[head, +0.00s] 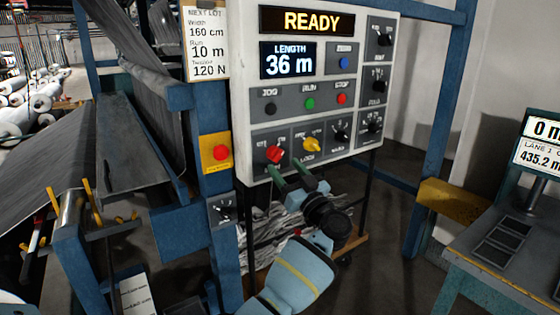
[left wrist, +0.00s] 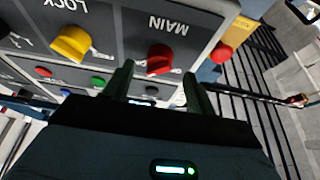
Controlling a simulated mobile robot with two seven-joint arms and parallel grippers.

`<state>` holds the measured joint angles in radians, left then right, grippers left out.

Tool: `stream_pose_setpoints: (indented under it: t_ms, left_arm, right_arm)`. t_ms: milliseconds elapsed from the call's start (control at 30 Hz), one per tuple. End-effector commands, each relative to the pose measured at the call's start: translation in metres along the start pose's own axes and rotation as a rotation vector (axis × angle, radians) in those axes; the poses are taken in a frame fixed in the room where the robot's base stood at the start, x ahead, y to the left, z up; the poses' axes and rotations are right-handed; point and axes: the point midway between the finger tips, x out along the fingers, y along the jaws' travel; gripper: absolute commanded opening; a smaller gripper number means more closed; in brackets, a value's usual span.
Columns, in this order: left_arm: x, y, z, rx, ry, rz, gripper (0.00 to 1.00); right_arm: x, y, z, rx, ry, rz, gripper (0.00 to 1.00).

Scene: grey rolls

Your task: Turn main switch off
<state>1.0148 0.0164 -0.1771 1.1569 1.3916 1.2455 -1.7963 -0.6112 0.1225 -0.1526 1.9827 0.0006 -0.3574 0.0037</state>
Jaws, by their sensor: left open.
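The red main switch knob (head: 274,154) is at the lower left of the grey control panel (head: 237,60). In the left wrist view the red knob (left wrist: 159,58) appears under the upside-down label MAIN. My left gripper (head: 293,172) is in front of the panel's lower edge, just below and to the right of the knob. In the wrist view the left gripper's (left wrist: 158,80) two dark fingers are apart, with the knob beyond and between them. No contact shows. The knob's exact setting is hard to read. My right gripper is not in view.
A yellow lock knob (head: 311,145) is right beside the main switch, with black knobs further right. A red button on a yellow plate (head: 220,153) is on the blue post to the left. Jog, run and stop buttons are above. The display reads READY.

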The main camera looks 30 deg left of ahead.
Motion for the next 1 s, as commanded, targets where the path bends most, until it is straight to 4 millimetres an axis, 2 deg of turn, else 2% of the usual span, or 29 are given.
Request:
stream_pose_setpoints:
  t_ms: [100,233,633,900,1000]
  left_arm:
    - [0.018,-0.001,-0.001,0.0,0.002,-0.002,0.56]
    - [0.031,0.0,0.0,-0.001,0.002,0.0,0.56]
    - [0.037,0.0,0.0,-0.001,-0.001,0.002,0.56]
    - [0.037,0.0,0.0,-0.001,-0.001,0.001,0.21]
    - [0.037,0.0,0.0,-0.001,-0.001,0.001,0.12]
  right_arm:
    - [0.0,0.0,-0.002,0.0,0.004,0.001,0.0]
    - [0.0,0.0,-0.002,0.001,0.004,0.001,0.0]
    - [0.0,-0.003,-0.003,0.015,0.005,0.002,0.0]
    - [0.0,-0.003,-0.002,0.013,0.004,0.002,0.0]
    - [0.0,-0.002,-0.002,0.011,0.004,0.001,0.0]
